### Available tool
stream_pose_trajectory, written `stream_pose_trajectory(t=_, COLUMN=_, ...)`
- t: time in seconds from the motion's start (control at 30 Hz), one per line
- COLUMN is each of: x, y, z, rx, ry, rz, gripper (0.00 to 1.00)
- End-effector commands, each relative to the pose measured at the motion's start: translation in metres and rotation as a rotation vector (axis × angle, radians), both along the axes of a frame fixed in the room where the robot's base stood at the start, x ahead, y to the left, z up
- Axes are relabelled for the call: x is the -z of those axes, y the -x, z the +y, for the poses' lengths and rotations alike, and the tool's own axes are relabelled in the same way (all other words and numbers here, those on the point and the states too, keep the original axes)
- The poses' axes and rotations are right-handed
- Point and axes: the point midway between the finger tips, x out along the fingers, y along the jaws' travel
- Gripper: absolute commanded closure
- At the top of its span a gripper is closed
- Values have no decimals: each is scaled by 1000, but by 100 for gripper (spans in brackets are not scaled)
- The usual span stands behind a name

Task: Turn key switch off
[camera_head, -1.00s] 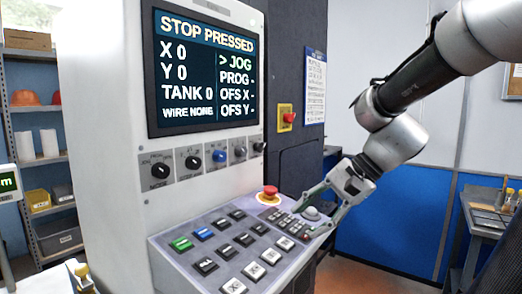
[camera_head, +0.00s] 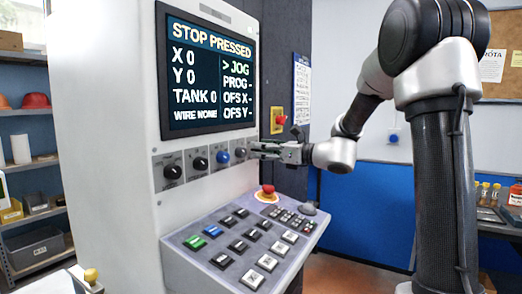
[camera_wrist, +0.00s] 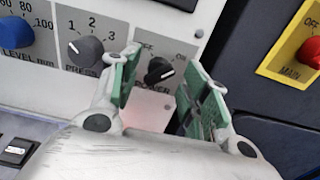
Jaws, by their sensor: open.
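The switch marked POWER (camera_wrist: 158,70), with OFF and ON labels, is a black knob in the wrist view. Its white mark points right, toward the ON side. My gripper (camera_wrist: 162,58) is open, with one green-padded finger to each side of the knob in that view. I cannot tell whether they touch it. In the head view my gripper (camera_head: 256,150) is at the right end of the knob row and hides most of this switch. The screen (camera_head: 212,75) reads STOP PRESSED.
A grey knob (camera_wrist: 85,51) marked 1, 2, 3 sits close left of my fingers. Below are a sloped keypad (camera_head: 240,240) and a red stop button (camera_head: 267,189).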

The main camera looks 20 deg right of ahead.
Motion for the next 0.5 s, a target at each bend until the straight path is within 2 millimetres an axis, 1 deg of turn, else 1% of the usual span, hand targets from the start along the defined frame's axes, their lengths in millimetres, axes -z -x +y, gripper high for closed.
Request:
stream_pose_trajectory(t=0.1, x=0, y=-5, z=6, rx=-2, ry=1, rz=-1, gripper=54)
stream_pose_trajectory(t=0.37, x=0, y=-6, z=6, rx=-1, ry=1, rz=-1, gripper=54)
stream_pose_trajectory(t=0.5, x=0, y=-6, z=6, rx=-1, ry=1, rz=-1, gripper=79)
